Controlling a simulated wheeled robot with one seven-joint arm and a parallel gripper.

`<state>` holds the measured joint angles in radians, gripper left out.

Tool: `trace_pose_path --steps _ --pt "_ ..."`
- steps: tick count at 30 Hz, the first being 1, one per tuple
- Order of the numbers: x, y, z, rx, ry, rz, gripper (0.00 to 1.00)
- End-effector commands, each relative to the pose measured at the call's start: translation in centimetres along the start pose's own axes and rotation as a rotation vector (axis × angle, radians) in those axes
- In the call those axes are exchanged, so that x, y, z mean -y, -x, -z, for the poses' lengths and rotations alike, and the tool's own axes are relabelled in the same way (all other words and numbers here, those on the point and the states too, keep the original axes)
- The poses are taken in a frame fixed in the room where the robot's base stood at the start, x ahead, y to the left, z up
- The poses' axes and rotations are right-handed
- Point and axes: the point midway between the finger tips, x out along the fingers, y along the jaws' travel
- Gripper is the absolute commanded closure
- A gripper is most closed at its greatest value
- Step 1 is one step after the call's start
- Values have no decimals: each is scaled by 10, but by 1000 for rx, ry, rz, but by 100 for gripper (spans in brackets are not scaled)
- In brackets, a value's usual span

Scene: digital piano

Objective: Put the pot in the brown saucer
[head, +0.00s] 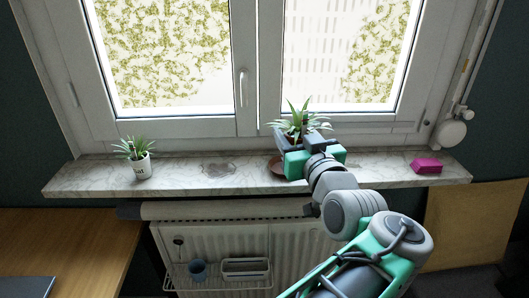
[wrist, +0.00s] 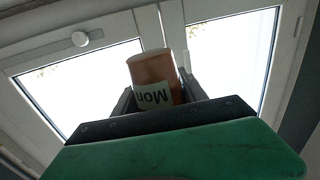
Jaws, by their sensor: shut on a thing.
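A spiky green plant (head: 298,122) stands in a pot that my gripper (head: 302,146) mostly hides in the head view. In the wrist view the pot (wrist: 154,68) is terracotta, with a pale label reading "Mon". My gripper's fingers are shut on both sides of it, and it looks roughly upright. The brown saucer (head: 276,165) lies on the marble sill, its right part hidden by my gripper. The pot shows above and slightly right of the saucer; I cannot tell how far apart they are. The saucer does not show in the wrist view.
A white pot with a small plant (head: 142,168) stands on the sill (head: 80,180) at left. A pink block (head: 426,166) lies at right. A stain (head: 218,168) marks the bare middle. The window (head: 245,90) rises behind; a radiator (head: 215,240) is below.

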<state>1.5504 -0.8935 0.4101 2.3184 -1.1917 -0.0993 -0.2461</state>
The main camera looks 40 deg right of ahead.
Motion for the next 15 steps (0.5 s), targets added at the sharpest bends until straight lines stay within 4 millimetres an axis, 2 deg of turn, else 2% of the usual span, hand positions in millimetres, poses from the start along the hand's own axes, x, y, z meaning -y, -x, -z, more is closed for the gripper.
trace_pose_path --steps 2,5,8,15 --pt "-2 6 0 -1 1 -16 100" --pt "-1 1 -2 -2 -5 -13 100" --pt "-2 -16 -10 1 -5 -6 100" --pt "-16 -83 -41 3 -6 -9 100"
